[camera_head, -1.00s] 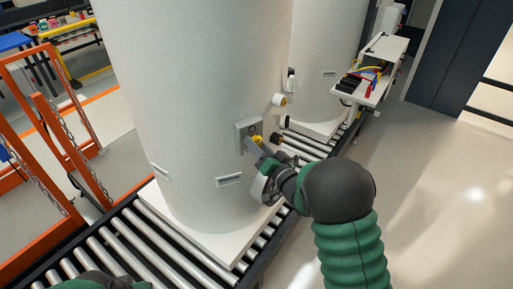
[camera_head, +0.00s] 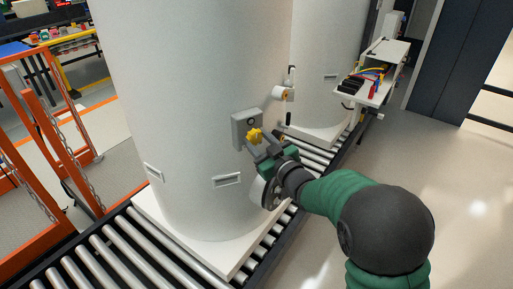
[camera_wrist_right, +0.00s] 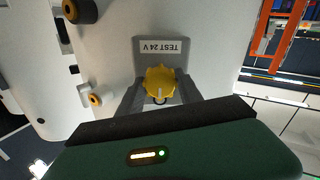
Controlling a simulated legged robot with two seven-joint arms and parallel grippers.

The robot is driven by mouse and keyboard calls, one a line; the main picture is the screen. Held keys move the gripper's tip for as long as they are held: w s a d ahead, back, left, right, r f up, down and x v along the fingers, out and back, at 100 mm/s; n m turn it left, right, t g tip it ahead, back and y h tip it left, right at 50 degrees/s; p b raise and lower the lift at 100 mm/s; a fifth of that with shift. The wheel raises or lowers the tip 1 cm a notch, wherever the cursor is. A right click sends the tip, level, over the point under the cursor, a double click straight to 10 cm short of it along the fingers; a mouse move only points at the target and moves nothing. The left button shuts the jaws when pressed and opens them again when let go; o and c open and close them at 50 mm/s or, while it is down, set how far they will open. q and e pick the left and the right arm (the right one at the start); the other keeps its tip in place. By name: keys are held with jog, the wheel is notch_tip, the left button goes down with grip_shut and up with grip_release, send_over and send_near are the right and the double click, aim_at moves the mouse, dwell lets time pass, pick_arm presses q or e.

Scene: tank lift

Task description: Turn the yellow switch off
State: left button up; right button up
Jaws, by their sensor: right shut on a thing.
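The yellow switch (camera_head: 255,135) is a round knob on a grey box (camera_head: 241,122) fixed to the side of the white tank (camera_head: 190,100). A pale mark shows on the knob's lower part. My left gripper is not in view.
The tank stands on a white base plate on a roller conveyor (camera_head: 110,255). A second tank (camera_head: 330,70) with small fittings (camera_head: 283,93) stands behind. Orange railings (camera_head: 45,150) are at left, and a white shelf with wires (camera_head: 375,80) is at back right. The floor at right is clear.

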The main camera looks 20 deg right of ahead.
jog(key=n+b, duration=0.3)
jog(key=shift+f, duration=0.35)
jog(key=shift+r+n+b, duration=0.25)
jog(key=shift+n+b, duration=1)
jog(key=shift+n, duration=0.35)
jog(key=o, duration=1.4)
jog(key=shift+s+r, duration=0.1)
jog(key=shift+c, duration=0.2)
